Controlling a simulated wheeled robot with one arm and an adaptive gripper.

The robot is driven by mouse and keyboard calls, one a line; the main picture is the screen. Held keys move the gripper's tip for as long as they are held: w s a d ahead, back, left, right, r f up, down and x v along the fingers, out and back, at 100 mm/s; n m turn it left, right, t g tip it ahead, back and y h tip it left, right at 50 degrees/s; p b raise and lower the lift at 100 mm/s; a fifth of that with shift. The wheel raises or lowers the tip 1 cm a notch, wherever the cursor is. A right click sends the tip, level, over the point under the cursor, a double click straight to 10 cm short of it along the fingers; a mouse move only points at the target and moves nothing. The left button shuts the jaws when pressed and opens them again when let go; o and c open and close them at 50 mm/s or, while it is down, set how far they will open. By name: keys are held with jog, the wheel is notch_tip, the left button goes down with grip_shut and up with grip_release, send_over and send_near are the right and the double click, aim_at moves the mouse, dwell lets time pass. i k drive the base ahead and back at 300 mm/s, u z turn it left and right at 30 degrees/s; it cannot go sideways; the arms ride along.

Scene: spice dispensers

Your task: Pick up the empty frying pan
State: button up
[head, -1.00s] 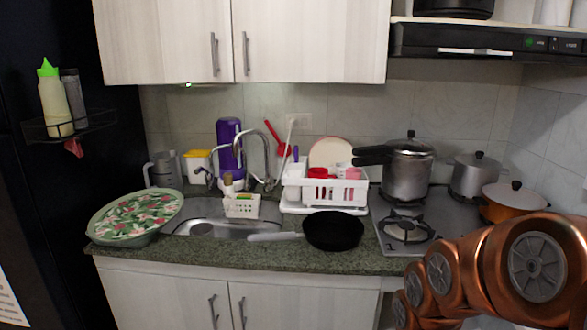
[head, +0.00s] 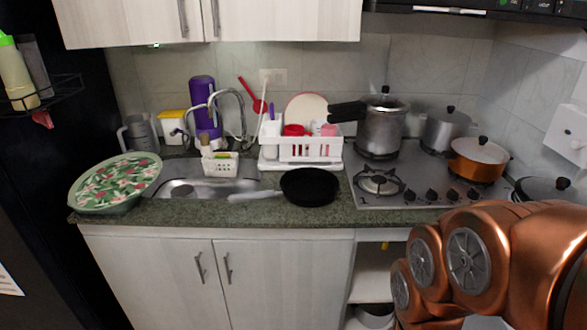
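The empty frying pan (head: 310,187) is black with a pale grey handle. It sits on the green stone counter between the sink and the stove, in the head view. Its handle points left, in front of the sink's right end. Nothing lies in the pan. My copper-coloured arm fills the lower right of the view, in front of the counter and to the right of the pan. My gripper is outside the view.
A white dish rack (head: 301,148) stands right behind the pan. The stove (head: 424,181) on the right carries a pressure cooker (head: 381,126) and an orange pot (head: 477,160). The sink (head: 190,187) and a floral-covered basin (head: 115,182) are to the left. Counter (head: 345,215) in front of the pan is clear.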

aim_at(307, 187)
jog(key=u, duration=0.9)
jog(key=i, duration=0.7)
jog(key=z, duration=0.3)
